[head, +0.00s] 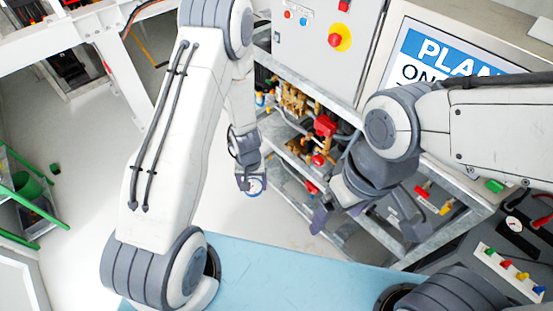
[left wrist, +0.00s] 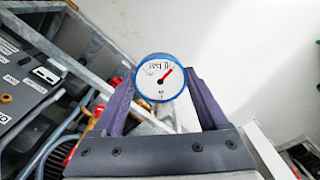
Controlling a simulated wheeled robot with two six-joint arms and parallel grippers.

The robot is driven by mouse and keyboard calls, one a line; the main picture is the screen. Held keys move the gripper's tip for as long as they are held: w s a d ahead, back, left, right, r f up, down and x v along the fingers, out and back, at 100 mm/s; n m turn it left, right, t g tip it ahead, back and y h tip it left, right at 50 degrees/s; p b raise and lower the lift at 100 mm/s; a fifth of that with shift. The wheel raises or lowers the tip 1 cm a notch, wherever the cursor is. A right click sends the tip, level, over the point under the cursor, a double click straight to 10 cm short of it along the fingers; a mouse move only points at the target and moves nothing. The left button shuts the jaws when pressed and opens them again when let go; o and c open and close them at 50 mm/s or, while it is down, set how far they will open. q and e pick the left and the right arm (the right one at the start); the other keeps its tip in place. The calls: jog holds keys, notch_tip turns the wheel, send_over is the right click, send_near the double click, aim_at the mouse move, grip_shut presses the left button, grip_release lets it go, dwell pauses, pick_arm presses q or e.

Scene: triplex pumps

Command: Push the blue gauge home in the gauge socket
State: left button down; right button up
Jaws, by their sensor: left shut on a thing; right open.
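The blue gauge (head: 255,186) has a round white dial with a blue rim and hangs at the end of my left arm in the head view. In the left wrist view the gauge (left wrist: 160,80) faces the camera, its red needle pointing up and right. My left gripper (left wrist: 162,95) is shut on it, one finger on each side. My left gripper (head: 250,178) is over open floor, left of the metal rack. My right gripper (head: 365,228) is open and empty, in front of the rack's lower shelf. I cannot make out the gauge socket in either view.
A metal rack (head: 290,150) holds brass fittings and a red valve part (head: 325,125). Above it is a grey panel with a red button (head: 335,40). A light blue surface (head: 270,265) lies in front. A green bin (head: 28,185) stands at far left. Floor between is clear.

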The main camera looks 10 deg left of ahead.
pick_arm(q)
jog(key=w+f+m+t+b, duration=0.2)
jog(key=w+f+t+b, duration=0.3)
jog(key=w+f+b, duration=0.45)
jog(key=w+f+m+t+b, duration=0.2)
jog(key=w+f+t+b, duration=0.3)
jog(key=w+b, duration=0.8)
jog(key=w+d+f+m+t+h+b, duration=0.1)
jog(key=d+h+b, duration=0.4)
jog(key=b, duration=0.6)
jog(key=w+d+f+m+t+h+b, duration=0.2)
jog(key=d+m+h+b, duration=0.3)
jog(key=d+b, duration=0.3)
jog(key=t+b, duration=0.1)
jog(key=b, duration=0.3)
jog(key=shift+w+d+f+h, duration=0.15)
jog(key=shift+w+f+h, duration=0.15)
jog(key=shift+w, duration=0.05)
jog(key=shift+t, duration=0.3)
jog(key=shift+b+x, duration=0.6)
jog(key=shift+x, duration=2.2)
